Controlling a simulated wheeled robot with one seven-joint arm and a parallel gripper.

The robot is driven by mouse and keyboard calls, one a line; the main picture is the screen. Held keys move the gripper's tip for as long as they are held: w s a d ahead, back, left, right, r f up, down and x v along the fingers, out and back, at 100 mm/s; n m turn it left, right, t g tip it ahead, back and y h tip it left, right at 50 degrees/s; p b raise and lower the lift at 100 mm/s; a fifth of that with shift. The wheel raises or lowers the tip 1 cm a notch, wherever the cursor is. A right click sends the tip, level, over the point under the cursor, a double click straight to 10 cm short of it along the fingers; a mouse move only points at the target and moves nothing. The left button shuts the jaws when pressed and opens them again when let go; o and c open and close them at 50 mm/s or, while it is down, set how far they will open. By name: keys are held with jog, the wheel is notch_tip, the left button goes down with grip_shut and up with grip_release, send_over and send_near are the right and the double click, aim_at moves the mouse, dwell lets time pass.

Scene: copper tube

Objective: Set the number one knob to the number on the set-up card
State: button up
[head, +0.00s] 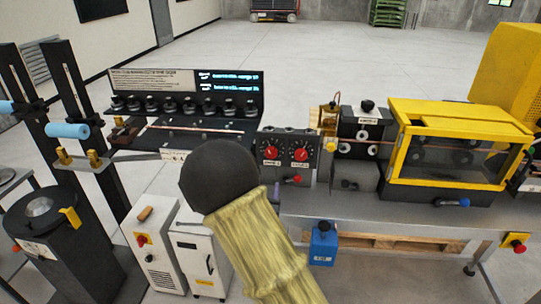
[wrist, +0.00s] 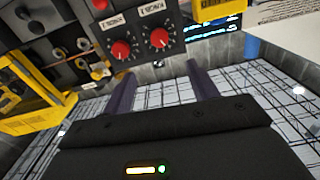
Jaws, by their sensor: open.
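Two red knobs sit side by side on a dark control box (head: 287,139): a left knob (head: 271,153) and a right knob (head: 300,155). The wrist view is turned over, so the left knob shows there at the right (wrist: 159,38) and the right knob at the left (wrist: 121,49). Small white labels sit by them, too blurred to read surely. My gripper (wrist: 160,80) is open and empty, its two dark fingers apart below the knobs in the wrist view, not touching them. I cannot tell which sign is the set-up card.
A panel with a lit blue display (head: 228,82) and a row of black knobs stands behind left. A yellow-framed guard (head: 460,115) stands right of the box. A small red-handled lever (head: 291,180) sticks out below the knobs. White cabinets (head: 200,250) stand below left.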

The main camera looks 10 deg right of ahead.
aim_at(271, 155)
jog(key=p+x, duration=0.6)
jog(key=x, duration=1)
jog(key=shift+w+d+f+p, duration=0.1)
jog(key=shift+w+d+p, duration=0.2)
jog(key=shift+w, duration=0.25)
jog(key=shift+a, duration=0.1)
jog(key=c, duration=1)
